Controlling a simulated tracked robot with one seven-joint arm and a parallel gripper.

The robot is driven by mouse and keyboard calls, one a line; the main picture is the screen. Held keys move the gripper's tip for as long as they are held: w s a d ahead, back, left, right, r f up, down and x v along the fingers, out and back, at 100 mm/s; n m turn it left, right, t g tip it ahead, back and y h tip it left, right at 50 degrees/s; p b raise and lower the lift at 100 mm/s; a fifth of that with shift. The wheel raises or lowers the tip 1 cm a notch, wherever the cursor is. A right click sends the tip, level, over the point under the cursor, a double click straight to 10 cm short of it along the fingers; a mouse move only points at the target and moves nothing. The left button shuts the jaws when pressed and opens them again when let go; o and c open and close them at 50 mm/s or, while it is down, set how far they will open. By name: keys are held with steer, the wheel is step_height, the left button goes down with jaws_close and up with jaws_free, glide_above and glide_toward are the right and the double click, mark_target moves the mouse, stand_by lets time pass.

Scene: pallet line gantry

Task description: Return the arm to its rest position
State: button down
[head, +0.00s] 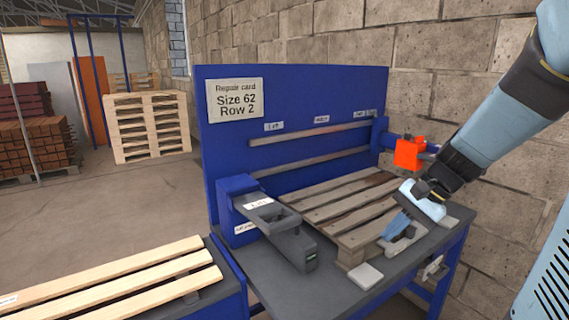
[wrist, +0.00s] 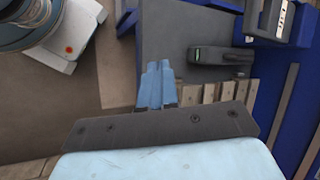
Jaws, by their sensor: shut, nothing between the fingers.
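My arm comes in from the upper right of the head view and bends down over the right end of the workbench (head: 372,296). My gripper (head: 394,230) points down and left, close to the right end of a worn wooden pallet (head: 345,205). In the wrist view its light blue fingers (wrist: 155,85) are together with nothing between them. Behind the fingers in the head view is a light grey piece (head: 405,243); I cannot tell whether they touch it. The pallet's slat ends (wrist: 228,92) show right of the fingers in the wrist view.
A dark grey device with a green light (head: 290,242) stands at the bench's left. A blue back panel (head: 225,150) bears a repair card (head: 235,100) reading "Size 62 Row 2". An orange-red block (head: 409,153) is near my wrist. New slats (head: 120,280) lie at lower left.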

steer(key=s+r+n+t+h, duration=0.4)
steer(key=s+r+n+h, duration=0.2)
steer(key=s, duration=0.4)
step_height(320, 180, up, 3)
steer(key=shift+d+f+n+t+h, duration=0.1)
steer(key=shift+d+n+t+h, duration=0.2)
steer(key=shift+n, duration=0.6)
